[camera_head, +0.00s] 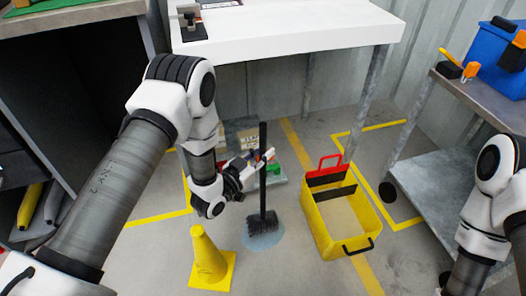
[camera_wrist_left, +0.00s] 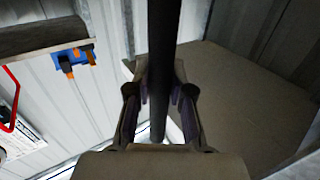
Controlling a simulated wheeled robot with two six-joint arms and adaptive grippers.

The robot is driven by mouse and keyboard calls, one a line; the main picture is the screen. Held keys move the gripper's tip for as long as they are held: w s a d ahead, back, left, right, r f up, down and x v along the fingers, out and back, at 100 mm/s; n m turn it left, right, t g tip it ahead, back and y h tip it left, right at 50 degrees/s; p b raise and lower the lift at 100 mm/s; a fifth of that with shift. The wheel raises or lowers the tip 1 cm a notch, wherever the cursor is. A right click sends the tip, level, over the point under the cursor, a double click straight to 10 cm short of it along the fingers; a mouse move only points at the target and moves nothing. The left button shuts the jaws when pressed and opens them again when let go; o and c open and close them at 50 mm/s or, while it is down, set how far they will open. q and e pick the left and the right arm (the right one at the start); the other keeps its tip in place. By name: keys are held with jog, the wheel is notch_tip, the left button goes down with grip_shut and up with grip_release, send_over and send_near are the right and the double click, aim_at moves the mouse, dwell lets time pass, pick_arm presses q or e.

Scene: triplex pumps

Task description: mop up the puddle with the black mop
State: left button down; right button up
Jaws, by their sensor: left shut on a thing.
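The black mop (camera_head: 262,180) stands upright in the head view, with its dark head (camera_head: 262,222) down on the light blue puddle (camera_head: 265,239) on the floor. My left gripper (camera_head: 262,165) is shut on the mop's handle, partway up. The left wrist view shows the handle (camera_wrist_left: 163,60) running between the fingers of the same gripper (camera_wrist_left: 159,100). The mop head covers part of the puddle. My right arm shows at the right edge of the head view, but its gripper is not visible.
A yellow cone (camera_head: 208,262) stands just left of the puddle. A yellow mop bucket (camera_head: 338,222) with a red part stands to the right. A white table (camera_head: 290,30) is behind, and a grey shelf unit (camera_head: 440,190) is on the right. Open floor lies in front.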

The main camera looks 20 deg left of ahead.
pick_arm(q)
jog(key=shift+f+b, duration=1.05)
jog(key=shift+f, duration=0.65)
jog(key=shift+a, duration=0.1)
jog(key=shift+w+d, duration=1.15)
jog(key=shift+d, duration=0.6)
jog(key=s+a+p, duration=0.2)
jog(key=a, duration=0.1)
jog(key=shift+s+a, duration=0.15)
jog(key=shift+a, duration=0.05)
dwell(0.4)
jog(key=shift+r, duration=0.1)
